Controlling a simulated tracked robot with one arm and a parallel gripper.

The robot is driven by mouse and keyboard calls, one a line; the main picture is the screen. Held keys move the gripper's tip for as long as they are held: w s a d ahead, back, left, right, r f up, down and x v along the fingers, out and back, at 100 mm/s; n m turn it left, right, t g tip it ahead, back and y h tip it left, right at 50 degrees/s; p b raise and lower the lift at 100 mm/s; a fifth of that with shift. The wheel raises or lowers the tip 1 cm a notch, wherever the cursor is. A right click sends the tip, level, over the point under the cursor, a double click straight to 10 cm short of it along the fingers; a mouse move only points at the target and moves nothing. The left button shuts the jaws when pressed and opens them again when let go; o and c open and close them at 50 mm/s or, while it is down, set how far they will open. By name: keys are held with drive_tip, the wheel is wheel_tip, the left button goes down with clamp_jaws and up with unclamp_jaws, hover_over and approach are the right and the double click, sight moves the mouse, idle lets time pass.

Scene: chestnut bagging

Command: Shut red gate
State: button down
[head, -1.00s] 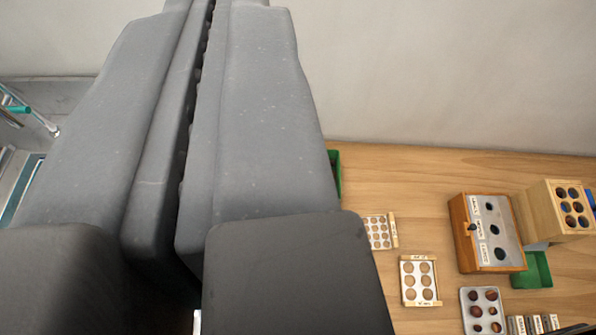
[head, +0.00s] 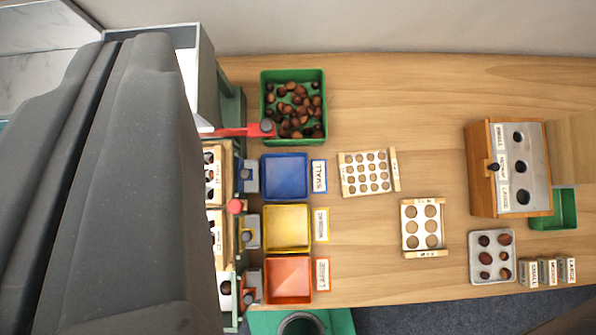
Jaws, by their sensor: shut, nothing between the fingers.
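My gripper (head: 117,48) fills the left of the head view as two large grey fingers, pressed together and empty. A red bar (head: 232,132) with a dark round knob at its right end reaches out from the wooden sorter (head: 228,158), just below the green chestnut tray. It lies to the right of my fingers, which hide its left end. A grey block with a red-marked part (head: 249,297) stands at the left of the red bin (head: 289,280). I cannot tell which of these two red parts is the gate, or whether it is open.
Green tray (head: 265,108) of chestnuts, blue bin (head: 285,178) and yellow bin (head: 287,230) line the sorter's right side. Hole boards (head: 394,167), a wooden box (head: 482,190) and a metal tray (head: 475,262) stand farther right.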

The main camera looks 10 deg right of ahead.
drive_tip(key=d+f+m+g+y+p, duration=0.1)
drive_tip(key=d+f+g+p, duration=0.3)
drive_tip(key=f, duration=0.9)
drive_tip(key=d+f+m+g+y, duration=0.1)
drive_tip(key=d+f, duration=0.5)
drive_tip(key=f, duration=0.7)
drive_tip(key=w+a+f+p, duration=0.2)
drive_tip(key=w+a+f, duration=0.4)
drive_tip(key=w+f, duration=0.1)
drive_tip(key=shift+f+p, duration=0.4)
drive_tip(key=shift+f, duration=0.45)
drive_tip(key=shift+a, duration=0.1)
